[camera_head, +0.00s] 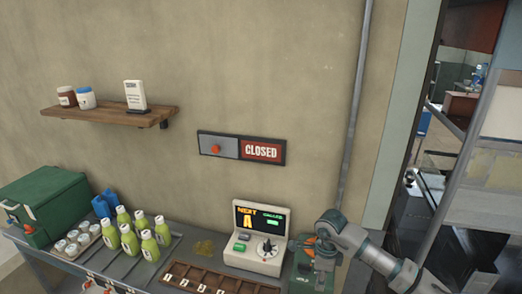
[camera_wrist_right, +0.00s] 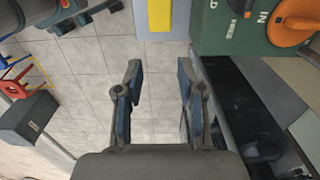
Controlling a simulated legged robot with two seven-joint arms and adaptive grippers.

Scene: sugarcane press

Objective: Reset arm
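My right gripper (camera_wrist_right: 159,70) is open in the right wrist view, its two fingers apart with nothing between them. Tiled floor shows beyond the fingertips. In the head view my right arm comes in from the lower right and bends down beside the green machine (camera_head: 303,272) at the counter's right end. The green machine with its orange knob (camera_wrist_right: 295,22) is also at the upper right of the right wrist view, apart from the fingers. My left gripper is in neither view.
A console with a lit screen (camera_head: 261,218) stands left of the green machine. A wooden divided tray (camera_head: 205,279), green bottles (camera_head: 130,240), a tray of cups and a green box (camera_head: 45,205) line the counter. A CLOSED sign (camera_head: 262,151) and a shelf (camera_head: 110,115) are on the wall.

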